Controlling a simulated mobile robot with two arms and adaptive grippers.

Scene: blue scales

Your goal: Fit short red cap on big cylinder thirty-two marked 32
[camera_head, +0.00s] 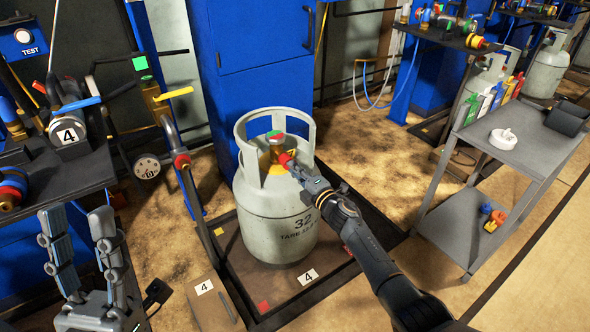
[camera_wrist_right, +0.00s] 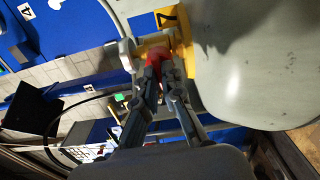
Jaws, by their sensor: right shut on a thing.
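The big grey cylinder (camera_head: 275,205), marked 32, stands upright on a dark low platform. It fills the right side of the right wrist view (camera_wrist_right: 255,60). Its brass valve (camera_head: 275,155) sits inside the collar. The short red cap (camera_head: 285,158) is at the valve's side outlet; it also shows in the right wrist view (camera_wrist_right: 156,58). My right gripper (camera_head: 293,165) is shut on the cap, and its fingers hide part of it. I cannot tell how far the cap sits on the outlet. My left gripper (camera_head: 80,250) is open and empty at the lower left.
The dark platform (camera_head: 340,270) lies under the cylinder. A blue cabinet (camera_head: 255,70) stands behind. A pipe stand with a yellow handle (camera_head: 175,93) is left of the cylinder. A grey cart (camera_head: 480,150) stands at the right, with floor between.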

